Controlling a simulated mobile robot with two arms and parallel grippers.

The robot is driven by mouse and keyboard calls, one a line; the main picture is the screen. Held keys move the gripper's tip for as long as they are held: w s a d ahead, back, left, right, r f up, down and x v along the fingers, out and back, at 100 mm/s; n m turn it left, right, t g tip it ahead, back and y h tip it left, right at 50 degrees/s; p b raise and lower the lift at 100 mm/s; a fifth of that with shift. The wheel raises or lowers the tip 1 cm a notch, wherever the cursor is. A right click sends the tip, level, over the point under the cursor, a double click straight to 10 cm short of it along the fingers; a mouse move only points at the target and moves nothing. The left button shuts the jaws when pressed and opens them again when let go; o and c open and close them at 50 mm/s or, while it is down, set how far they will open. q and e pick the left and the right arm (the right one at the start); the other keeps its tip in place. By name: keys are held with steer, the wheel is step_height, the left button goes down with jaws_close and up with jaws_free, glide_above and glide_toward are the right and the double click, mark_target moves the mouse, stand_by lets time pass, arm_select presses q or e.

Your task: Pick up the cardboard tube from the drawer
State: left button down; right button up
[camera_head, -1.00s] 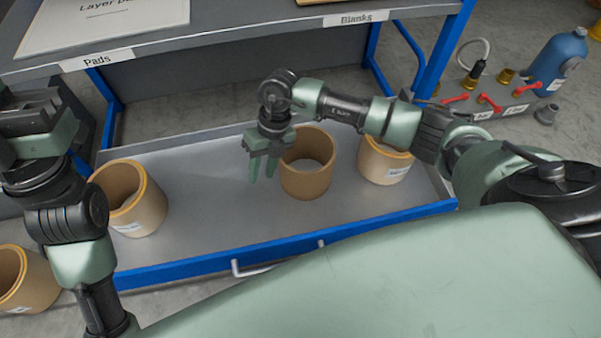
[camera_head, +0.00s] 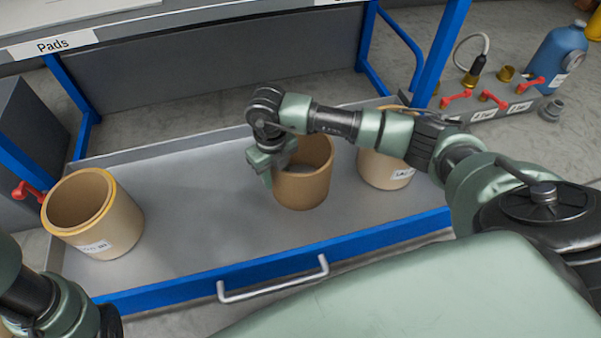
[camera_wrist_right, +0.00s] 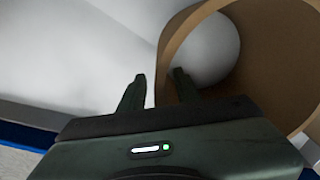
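Three tan cardboard tubes stand in the open grey drawer: a left one (camera_head: 118,225), a middle one (camera_head: 303,190) and a right one (camera_head: 380,171). My right gripper (camera_head: 272,170) is at the left rim of the middle tube, pointing down. In the right wrist view my right gripper (camera_wrist_right: 158,76) has its two fingers apart, with the middle tube's wall (camera_wrist_right: 172,48) by the right finger. The fingers seem to straddle the wall; contact is unclear. My left gripper is out of view; only part of that arm shows at lower left.
The drawer (camera_head: 200,205) has a blue front (camera_head: 180,282) with a metal handle (camera_head: 272,284). Its floor is clear between the left and middle tubes. Blue posts and a shelf stand behind. A blue bottle (camera_head: 560,58) and red-handled valves (camera_head: 492,99) are at upper right.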

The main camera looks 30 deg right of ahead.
step_height(320, 180, down, 3)
steer(key=shift+r+b, duration=0.2)
steer(key=shift+b, duration=0.4)
steer(key=shift+r, duration=0.1)
jaws_close()
stand_by(0.8)
